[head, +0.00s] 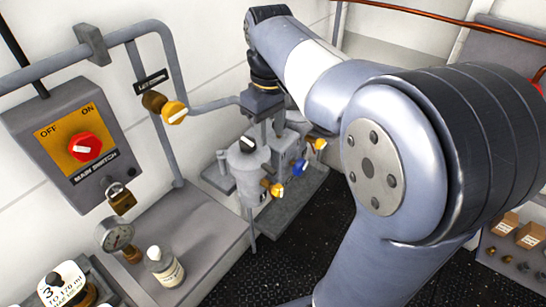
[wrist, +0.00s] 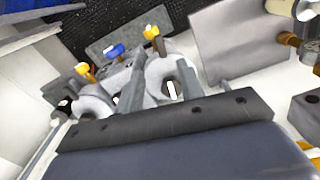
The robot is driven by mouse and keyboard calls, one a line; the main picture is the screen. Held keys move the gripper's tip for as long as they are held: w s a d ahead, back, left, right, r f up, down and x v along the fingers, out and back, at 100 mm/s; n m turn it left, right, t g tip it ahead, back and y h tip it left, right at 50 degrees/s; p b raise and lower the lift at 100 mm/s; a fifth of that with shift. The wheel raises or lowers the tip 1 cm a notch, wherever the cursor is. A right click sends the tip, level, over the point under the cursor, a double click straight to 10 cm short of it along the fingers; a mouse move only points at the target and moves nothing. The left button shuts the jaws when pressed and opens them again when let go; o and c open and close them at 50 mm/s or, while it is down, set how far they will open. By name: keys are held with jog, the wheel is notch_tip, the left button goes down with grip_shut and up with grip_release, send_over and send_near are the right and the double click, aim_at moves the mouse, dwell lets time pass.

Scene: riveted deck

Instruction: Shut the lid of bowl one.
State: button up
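The grey round bowls stand in a cluster below my gripper. The nearer bowl (head: 248,165) has a dark and white knob on its top and a yellow knob at its side. In the wrist view, one pale round bowl (wrist: 163,70) lies beyond my fingers and a second (wrist: 96,98) is at the left. I cannot tell which is bowl one or make out its lid clearly. My gripper (wrist: 160,88) points down at the cluster, its two grey fingers apart with nothing seen held. In the head view my gripper (head: 270,128) is small and partly merges with the grey fittings.
A blue knob (head: 299,167) and yellow knobs (head: 319,144) sit on the cluster. A main switch box (head: 78,145) with a padlock (head: 121,198) hangs left. Dark deck (head: 300,240) lies open in the middle.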

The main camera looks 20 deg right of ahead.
aim_at(271, 169)
notch_tip(271, 169, down, 11)
jog(key=shift+r, duration=0.15)
dwell(0.4)
grip_shut()
dwell(0.5)
